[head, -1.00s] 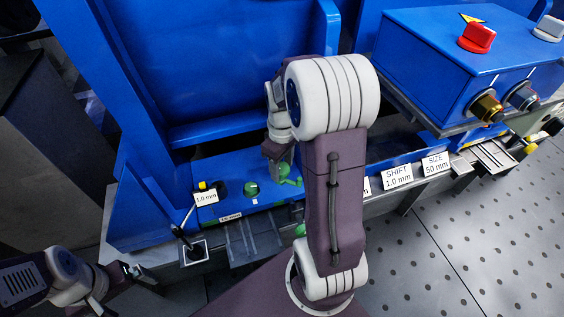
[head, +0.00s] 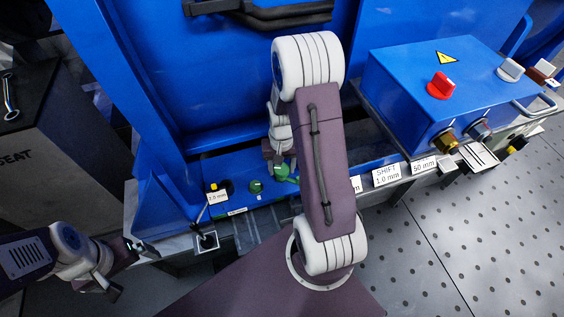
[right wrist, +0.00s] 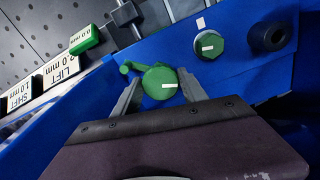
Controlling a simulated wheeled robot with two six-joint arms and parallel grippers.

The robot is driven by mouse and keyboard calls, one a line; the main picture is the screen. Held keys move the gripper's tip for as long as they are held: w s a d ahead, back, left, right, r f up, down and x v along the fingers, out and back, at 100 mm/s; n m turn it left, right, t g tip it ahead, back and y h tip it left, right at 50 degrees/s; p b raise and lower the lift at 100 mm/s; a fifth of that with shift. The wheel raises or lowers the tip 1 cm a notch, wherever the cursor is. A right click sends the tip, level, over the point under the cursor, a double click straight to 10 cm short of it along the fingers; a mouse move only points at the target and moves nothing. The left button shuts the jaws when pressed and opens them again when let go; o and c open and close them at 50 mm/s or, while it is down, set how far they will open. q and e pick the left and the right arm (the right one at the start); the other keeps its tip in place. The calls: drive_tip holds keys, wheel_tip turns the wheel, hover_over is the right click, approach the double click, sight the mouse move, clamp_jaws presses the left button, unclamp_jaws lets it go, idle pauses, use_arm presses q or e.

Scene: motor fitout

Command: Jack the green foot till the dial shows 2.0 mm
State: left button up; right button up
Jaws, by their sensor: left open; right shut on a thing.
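The green crank knob (right wrist: 160,82), with a white mark and a small side handle, is between the fingers of my right gripper (right wrist: 158,92) in the right wrist view. The gripper is shut on it; in the head view the knob (head: 282,172) is partly behind my right gripper (head: 274,158). A green foot bolt (right wrist: 208,44) with a white mark sits beside it, apart from the fingers; it also shows in the head view (head: 256,187). A "LIFT 2.0 mm" sign (right wrist: 63,69) stands near a green-edged "0.0 mm" tag (right wrist: 85,39). My left gripper (head: 140,248) is open and empty.
A blue box (head: 430,95) with red and grey knobs stands at right. A white "mm" tag (head: 217,196) is beside a yellow-black button at left; its figure is hard to read. A "SHIFT 1.0 mm" sign (head: 387,174) lines the edge. The perforated floor (head: 450,240) is clear.

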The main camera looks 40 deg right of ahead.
sight(281, 170)
drive_tip(key=shift+m+p, duration=0.4)
drive_tip(key=shift+m, duration=0.1)
drive_tip(key=shift+f, duration=0.1)
drive_tip(key=o, duration=1.4)
wheel_tip(281, 170, up, 9)
drive_tip(key=p, duration=0.4)
drive_tip(key=shift+p, duration=0.35)
idle(0.3)
